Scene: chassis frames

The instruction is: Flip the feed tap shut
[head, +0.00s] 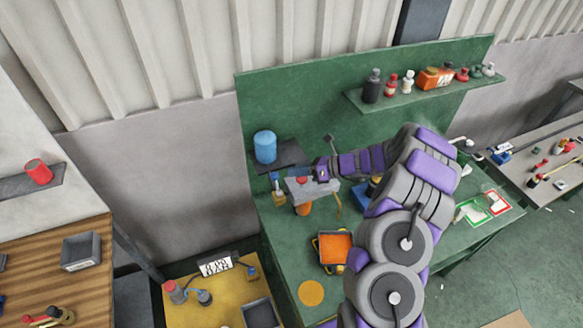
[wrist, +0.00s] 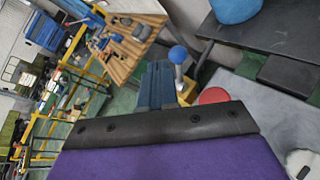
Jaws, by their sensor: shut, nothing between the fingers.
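The feed tap appears to be the small yellow body (head: 278,198) with a blue-tipped lever at the left of the green bench, below the dark shelf. In the wrist view its blue ball knob (wrist: 178,54) sits on a short grey stem above the yellow body (wrist: 187,92). In the head view the lever looks roughly upright. My gripper (head: 318,171) is to the right of the tap, across a grey block. In the wrist view my gripper (wrist: 158,70) is shut and empty, its fingers just left of the knob. I cannot tell whether they touch.
A blue cylinder (head: 265,146) stands on the dark shelf (head: 290,154). A red button (wrist: 213,96) tops the grey block (head: 326,187), close to my fingers. An orange cup (head: 304,209) is below. An orange bin (head: 335,247) stands nearer on the bench. Bottles line the upper shelf (head: 420,95).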

